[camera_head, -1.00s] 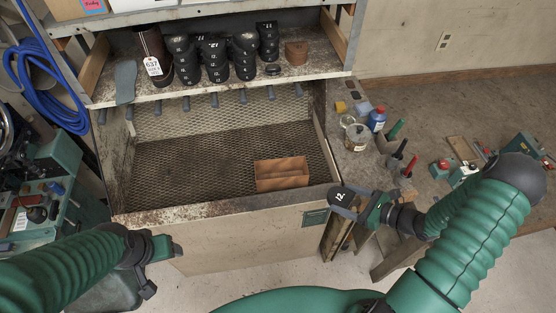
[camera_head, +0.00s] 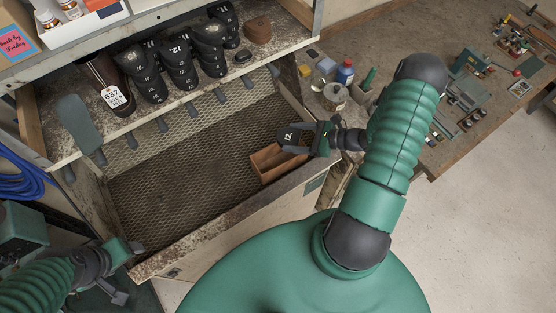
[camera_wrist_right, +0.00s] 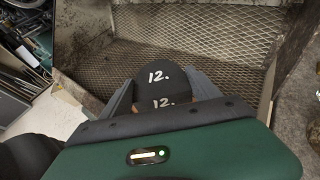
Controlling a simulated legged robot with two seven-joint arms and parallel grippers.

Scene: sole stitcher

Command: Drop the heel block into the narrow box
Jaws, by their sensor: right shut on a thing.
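The heel block (camera_head: 288,136) is black and marked "12." in white. My right gripper (camera_head: 300,138) is shut on it and holds it above the right part of the mesh-floored tray. The block also fills the middle of the right wrist view (camera_wrist_right: 160,86), between the two grey fingers. The narrow box (camera_head: 268,163) is an open brown wooden box at the tray's front right. The held block and gripper are over its back edge and hide part of it in the head view. My left gripper (camera_head: 134,250) is low at the left, away from these; its fingers are too unclear to judge.
The tray (camera_head: 165,185) has a raised front wall and free mesh left of the box. A shelf above holds several black numbered blocks (camera_head: 175,70), a tagged brown last (camera_head: 110,85) and a brown block (camera_head: 257,31). A blue bottle (camera_head: 345,72) and tins stand at the right.

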